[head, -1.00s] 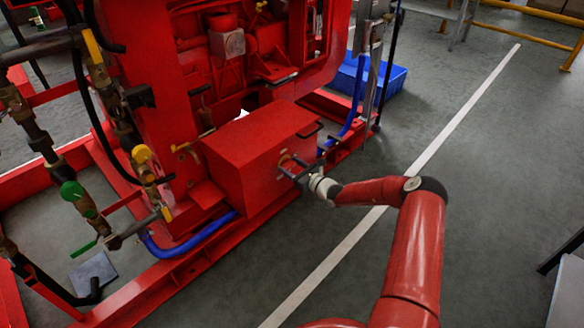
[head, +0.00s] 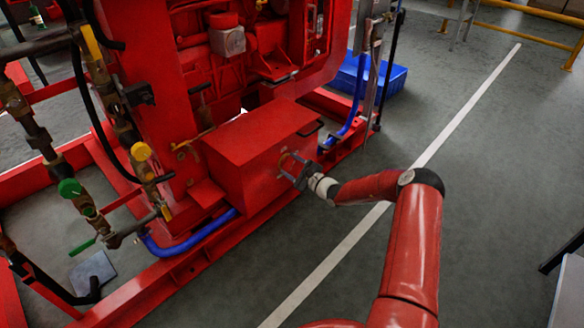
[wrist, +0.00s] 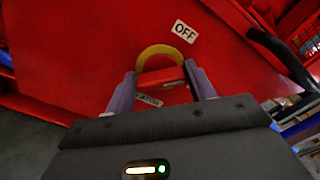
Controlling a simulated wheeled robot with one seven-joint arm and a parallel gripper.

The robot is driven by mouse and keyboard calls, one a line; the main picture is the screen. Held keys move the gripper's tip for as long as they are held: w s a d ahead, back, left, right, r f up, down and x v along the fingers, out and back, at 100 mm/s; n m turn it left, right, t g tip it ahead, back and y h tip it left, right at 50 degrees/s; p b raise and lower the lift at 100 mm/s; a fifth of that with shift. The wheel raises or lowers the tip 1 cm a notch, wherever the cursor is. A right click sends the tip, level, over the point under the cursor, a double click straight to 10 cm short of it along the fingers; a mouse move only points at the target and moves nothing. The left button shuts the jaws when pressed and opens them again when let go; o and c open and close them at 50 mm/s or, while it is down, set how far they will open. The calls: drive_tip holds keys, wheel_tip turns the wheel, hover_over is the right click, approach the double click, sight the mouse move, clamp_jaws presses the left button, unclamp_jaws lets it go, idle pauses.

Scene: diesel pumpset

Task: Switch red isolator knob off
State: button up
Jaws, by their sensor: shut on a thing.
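The red isolator knob (wrist: 162,76) shows in the wrist view between the two fingers of my gripper (wrist: 163,80), in front of a yellow backing plate (wrist: 156,51). My gripper is shut on the knob. A white OFF label (wrist: 185,31) is above and to the right of the knob, on the red box face. Another label (wrist: 150,101) below the knob is partly hidden by a finger. In the head view my gripper (head: 290,166) is at the front face of the red box (head: 262,138); the knob is too small to make out there.
A black handle (wrist: 275,50) is at the right in the wrist view. Pipes and valves (head: 75,195) stand left of the box. A blue bin (head: 385,78) is behind it.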

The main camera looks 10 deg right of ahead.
drive_tip(key=n+b, duration=0.1)
drive_tip(key=n, duration=0.3)
drive_tip(key=shift+f+n+b, duration=0.2)
drive_tip(key=shift+n+b, duration=0.15)
drive_tip(key=shift+n, duration=0.05)
drive_tip(key=shift+n+b, duration=1.15)
drive_tip(key=shift+n, duration=0.75)
drive_tip(key=o, duration=1)
drive_tip(key=v, duration=0.7)
drive_tip(key=shift+s+d, duration=0.2)
drive_tip(key=shift+s, duration=0.15)
